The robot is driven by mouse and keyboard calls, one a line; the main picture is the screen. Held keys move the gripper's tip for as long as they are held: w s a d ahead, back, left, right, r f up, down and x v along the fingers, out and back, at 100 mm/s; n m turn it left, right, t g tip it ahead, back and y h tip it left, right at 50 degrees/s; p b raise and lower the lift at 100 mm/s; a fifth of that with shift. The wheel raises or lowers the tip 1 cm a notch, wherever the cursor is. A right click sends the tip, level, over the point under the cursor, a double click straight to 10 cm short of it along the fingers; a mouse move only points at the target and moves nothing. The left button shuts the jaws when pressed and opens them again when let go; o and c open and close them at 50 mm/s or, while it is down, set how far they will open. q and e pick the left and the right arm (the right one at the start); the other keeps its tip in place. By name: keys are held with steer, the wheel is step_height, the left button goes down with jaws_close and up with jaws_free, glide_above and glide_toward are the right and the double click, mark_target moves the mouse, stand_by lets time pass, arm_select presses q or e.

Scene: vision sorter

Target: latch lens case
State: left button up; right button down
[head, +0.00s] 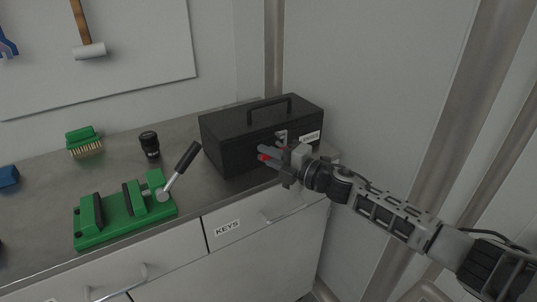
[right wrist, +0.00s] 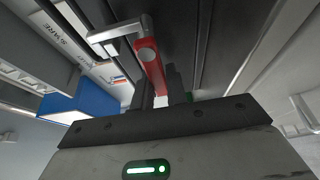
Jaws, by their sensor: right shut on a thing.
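The black lens case (head: 232,150) stands on the grey counter with its lid down and its top handle (head: 269,109) upright. A white label (head: 310,137), too small to read surely, is on its front. My right gripper (head: 270,156) is at the case front, shut on the red latch lever (head: 263,157). In the right wrist view the red lever (right wrist: 151,66) stands between the dark fingers (right wrist: 160,90), with a grey metal loop (right wrist: 118,28) at its upper end. Whether the loop is hooked on its catch cannot be told. My left gripper is out of view.
A green vise (head: 128,222) with a black-gripped lever stands left of the case. A black lens (head: 150,145), a green brush (head: 82,140) and a blue block (head: 8,177) lie farther left. A drawer labelled KEYS (head: 227,227) is below. A wall is close on the right.

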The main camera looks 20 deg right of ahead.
steer(key=shift+f, duration=0.15)
steer(key=c, duration=1.4)
jaws_free()
steer(key=b+v, duration=0.2)
steer(key=v, duration=1.4)
steer(key=shift+b, duration=0.3)
steer(key=s+a+f+m+h, duration=0.3)
steer(key=f+m, duration=0.3)
steer(key=s+a+f+m+h, duration=0.2)
steer(key=s+f+m, duration=0.1)
steer(key=f+m, duration=0.3)
steer(key=s+a+f+m+g+h, duration=0.1)
steer(key=s+a+f+m+g, duration=0.4)
steer(key=s+a+f+m, duration=0.4)
steer(key=s+a, duration=0.1)
steer(key=a, duration=0.3)
steer(key=shift+f+m, duration=0.3)
steer(key=shift+m, duration=0.1)
